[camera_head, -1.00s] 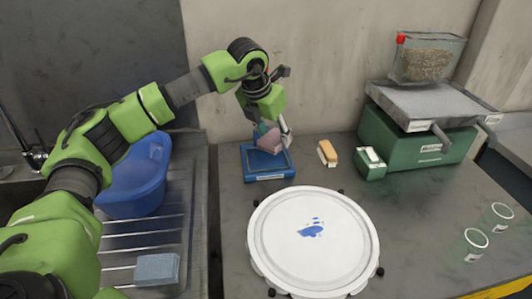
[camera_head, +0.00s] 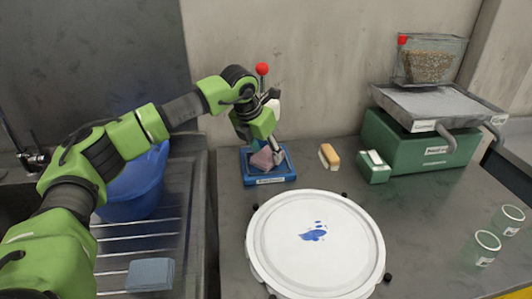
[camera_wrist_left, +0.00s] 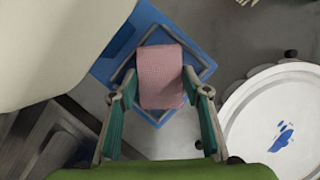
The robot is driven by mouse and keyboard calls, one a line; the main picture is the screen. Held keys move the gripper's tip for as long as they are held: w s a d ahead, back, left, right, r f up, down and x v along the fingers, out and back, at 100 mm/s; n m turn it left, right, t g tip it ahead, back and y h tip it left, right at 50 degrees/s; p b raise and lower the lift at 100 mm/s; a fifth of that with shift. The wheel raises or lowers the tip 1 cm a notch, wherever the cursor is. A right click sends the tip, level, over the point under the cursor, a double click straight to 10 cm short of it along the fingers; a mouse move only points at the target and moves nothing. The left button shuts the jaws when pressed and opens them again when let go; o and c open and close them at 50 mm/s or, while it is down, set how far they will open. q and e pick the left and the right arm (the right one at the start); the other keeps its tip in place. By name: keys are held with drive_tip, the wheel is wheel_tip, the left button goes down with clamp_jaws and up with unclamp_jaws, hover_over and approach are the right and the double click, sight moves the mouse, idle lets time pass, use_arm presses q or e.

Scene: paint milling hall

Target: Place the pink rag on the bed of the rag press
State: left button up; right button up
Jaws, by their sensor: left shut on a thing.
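The pink rag (camera_head: 263,160) is a small folded block. It is at the blue rag press (camera_head: 250,179), over its bed, in the head view. My left gripper (camera_head: 275,153) is shut on the rag, coming from above. In the left wrist view the rag (camera_wrist_left: 161,76) lies between the two fingers of the left gripper (camera_wrist_left: 160,100), with the blue press (camera_wrist_left: 197,45) beneath it. I cannot tell whether the rag touches the bed. The press has a lever with a red knob (camera_head: 262,69), partly behind my arm. My right gripper is not in view.
A round white lid with a blue stain (camera_head: 316,268) stands in front of the press. A brush (camera_head: 329,156) and a small green-and-white block (camera_head: 373,166) lie to its right, before a green scale (camera_head: 405,143). A blue basin (camera_head: 135,190) and a blue-grey sponge (camera_head: 150,274) are left.

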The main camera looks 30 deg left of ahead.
use_arm(q)
drive_tip(key=o, duration=1.1)
drive_tip(key=shift+c, duration=0.2)
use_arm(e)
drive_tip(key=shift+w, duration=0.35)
use_arm(q)
drive_tip(key=shift+r, duration=0.2)
drive_tip(key=shift+s+r, duration=0.15)
drive_tip(key=shift+r, duration=0.25)
drive_tip(key=v, duration=1.1)
drive_tip(key=shift+b, duration=0.45)
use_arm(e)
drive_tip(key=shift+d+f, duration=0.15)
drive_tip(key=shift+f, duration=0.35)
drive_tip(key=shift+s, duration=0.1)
